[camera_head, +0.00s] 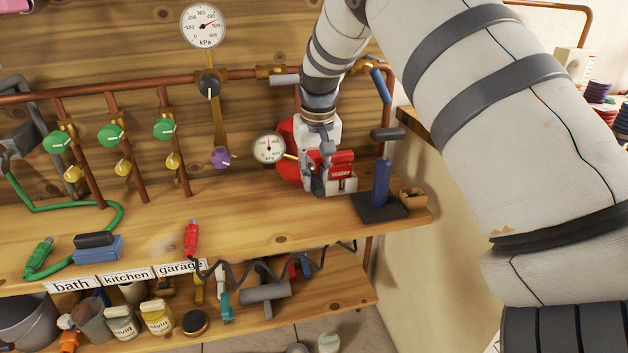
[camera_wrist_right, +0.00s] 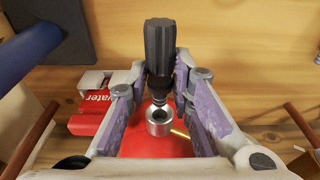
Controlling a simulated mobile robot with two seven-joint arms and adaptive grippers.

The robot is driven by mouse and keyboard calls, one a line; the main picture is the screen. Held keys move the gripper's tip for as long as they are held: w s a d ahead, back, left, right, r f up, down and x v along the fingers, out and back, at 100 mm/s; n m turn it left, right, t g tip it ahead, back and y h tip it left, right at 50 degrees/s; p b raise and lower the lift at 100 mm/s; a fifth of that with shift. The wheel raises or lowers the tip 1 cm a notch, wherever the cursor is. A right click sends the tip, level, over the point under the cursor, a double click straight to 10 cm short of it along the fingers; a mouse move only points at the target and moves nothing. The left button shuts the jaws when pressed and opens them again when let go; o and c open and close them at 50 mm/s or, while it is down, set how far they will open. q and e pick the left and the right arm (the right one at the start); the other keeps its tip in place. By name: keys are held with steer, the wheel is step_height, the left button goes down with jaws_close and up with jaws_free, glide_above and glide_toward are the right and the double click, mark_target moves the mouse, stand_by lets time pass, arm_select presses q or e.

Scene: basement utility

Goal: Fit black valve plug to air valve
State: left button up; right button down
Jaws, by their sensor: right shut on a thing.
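The black valve plug (camera_wrist_right: 160,48) has a ridged dark body and a narrow metal neck. My right gripper (camera_wrist_right: 158,78) is shut on it, with a purple-padded finger on each side. The silver ring-shaped air valve (camera_wrist_right: 158,122) sits on the red vessel just beyond the neck in the wrist view. The plug's end overlaps the valve's rim there; I cannot tell whether it touches or is inside. In the head view my right gripper (camera_head: 318,180) is at the red vessel (camera_head: 287,172), and the plug is hard to make out. My left gripper is not in view.
A pressure gauge (camera_head: 268,148) stands beside the red vessel. Copper pipes (camera_head: 112,148) with green knobs line the back. The mid-shelf front is mostly clear.

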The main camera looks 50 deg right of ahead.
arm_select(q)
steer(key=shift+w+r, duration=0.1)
arm_select(e)
steer(key=shift+r, duration=0.2)
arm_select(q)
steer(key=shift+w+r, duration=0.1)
arm_select(e)
steer(key=shift+f, duration=0.1)
stand_by(0.5)
arm_select(q)
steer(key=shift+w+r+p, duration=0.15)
steer(key=shift+p, duration=0.15)
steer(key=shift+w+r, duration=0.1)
stand_by(0.4)
